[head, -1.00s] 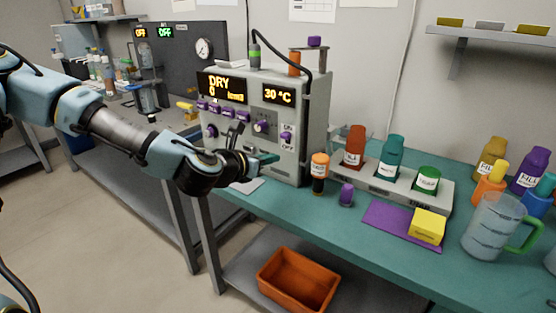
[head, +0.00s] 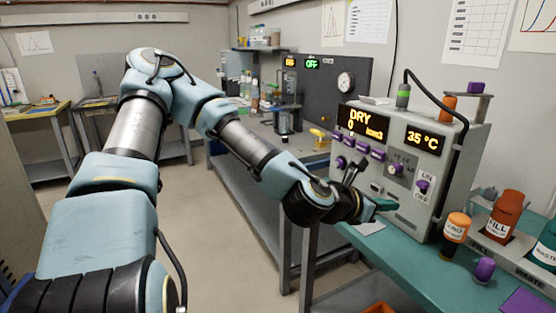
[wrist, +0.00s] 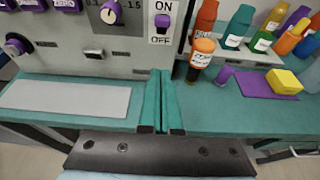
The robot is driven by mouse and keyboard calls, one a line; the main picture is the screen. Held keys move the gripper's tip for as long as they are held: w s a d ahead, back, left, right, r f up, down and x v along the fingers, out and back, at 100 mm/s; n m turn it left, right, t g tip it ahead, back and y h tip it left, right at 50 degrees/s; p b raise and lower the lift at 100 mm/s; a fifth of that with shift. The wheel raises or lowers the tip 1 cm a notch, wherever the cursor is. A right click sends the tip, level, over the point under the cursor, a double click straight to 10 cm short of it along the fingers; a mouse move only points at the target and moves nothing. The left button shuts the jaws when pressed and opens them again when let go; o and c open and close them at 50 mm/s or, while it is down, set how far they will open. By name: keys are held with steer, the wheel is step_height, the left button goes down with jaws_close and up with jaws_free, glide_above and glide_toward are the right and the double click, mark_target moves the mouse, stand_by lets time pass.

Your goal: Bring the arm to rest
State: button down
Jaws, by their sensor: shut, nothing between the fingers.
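My arm (head: 240,140) reaches out over the front of the teal bench, bent at the elbow. My gripper (head: 388,204) is in front of the lower face of the grey classifier machine (head: 405,185). In the wrist view my gripper (wrist: 161,75) shows its two teal fingers shut together with nothing between them. They point toward the machine's base, above the bench edge. The gap between the fingertips and the machine is hard to judge.
A white sheet (wrist: 70,95) lies on the bench (wrist: 225,118). An orange-capped bottle (head: 455,230) and a purple-capped vial (head: 484,268) stand right of the machine. A yellow block (wrist: 284,80) sits on a purple mat (wrist: 262,84). Floor (head: 210,215) left of the bench is clear.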

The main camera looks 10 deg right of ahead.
steer(key=w+a+f+m+g+y, duration=0.1)
steer(key=w+a+f+m+y, duration=0.1)
steer(key=a+f+m+y, duration=0.4)
steer(key=w+a+f+m+y, duration=0.2)
steer(key=a+f+m, duration=0.4)
steer(key=a, duration=0.5)
steer(key=a+r+m+y, duration=0.2)
steer(key=a+r+m, duration=0.3)
steer(key=a, duration=0.7)
steer(key=w+a+r+m+y, duration=0.1)
steer(key=a+r+m+y, duration=0.2)
steer(key=a, duration=1)
step_height(320, 180, up, 4)
steer(key=shift+w+f+m+g, duration=0.15)
steer(key=shift+f+m+g, duration=0.2)
steer(key=shift+m, duration=0.65)
